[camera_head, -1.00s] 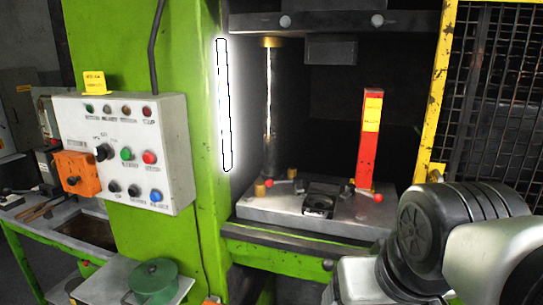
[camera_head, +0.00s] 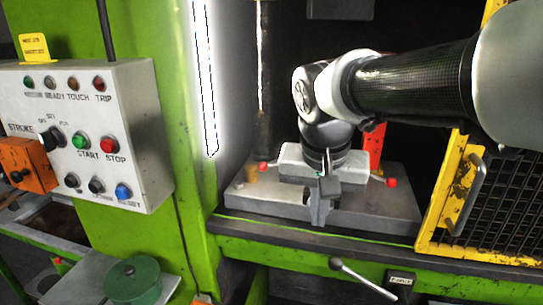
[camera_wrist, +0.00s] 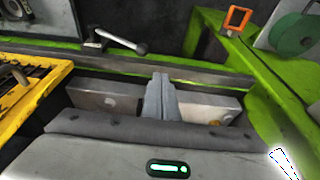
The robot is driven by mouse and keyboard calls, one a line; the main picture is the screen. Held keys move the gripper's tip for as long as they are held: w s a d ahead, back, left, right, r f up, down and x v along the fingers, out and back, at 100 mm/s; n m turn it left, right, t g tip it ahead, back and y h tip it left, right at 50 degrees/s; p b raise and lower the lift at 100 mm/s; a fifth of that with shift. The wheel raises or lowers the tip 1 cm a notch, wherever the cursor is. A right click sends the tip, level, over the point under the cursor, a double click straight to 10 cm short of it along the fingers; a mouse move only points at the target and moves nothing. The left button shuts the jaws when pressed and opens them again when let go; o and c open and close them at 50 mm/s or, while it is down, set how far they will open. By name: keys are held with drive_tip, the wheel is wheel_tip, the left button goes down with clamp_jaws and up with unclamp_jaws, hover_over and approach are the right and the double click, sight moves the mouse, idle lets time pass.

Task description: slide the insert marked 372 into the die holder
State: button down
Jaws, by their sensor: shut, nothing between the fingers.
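The thick grey die plate (camera_head: 378,212) lies on the press bed, and its front and side edges show in the head view. My gripper (camera_head: 321,215) is over the plate's front middle, with its fingers together and nothing visible between them. The closed fingers also show in the wrist view (camera_wrist: 161,98), with the plate (camera_wrist: 205,108) just beyond them. My gripper and arm hide the plate's middle, so the dark recess there cannot be seen. I see no marking 372 on anything, and cannot tell where that insert is.
Red-tipped levers (camera_head: 391,182) and a brass post (camera_head: 251,174) stand on the plate. A red upright (camera_head: 374,150) is partly behind my arm. The yellow mesh guard (camera_head: 440,255) is at right, a lever (camera_head: 362,278) juts out in front, and the control box (camera_head: 130,150) is at left.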

drive_tip(key=w+d+f, duration=0.1)
drive_tip(key=w+f, duration=0.2)
drive_tip(key=w, duration=0.1)
drive_tip(key=shift+w+d+f+p, duration=0.15)
drive_tip(key=shift+w+d+p, duration=0.15)
drive_tip(key=shift+w, duration=0.1)
drive_tip(key=w+d, duration=0.1)
drive_tip(key=w, duration=0.4)
drive_tip(key=w+d+p, duration=0.1)
drive_tip(key=w, duration=0.1)
drive_tip(key=shift+w+d, duration=0.3)
drive_tip(key=shift+w, duration=0.1)
drive_tip(key=shift+s, duration=0.1)
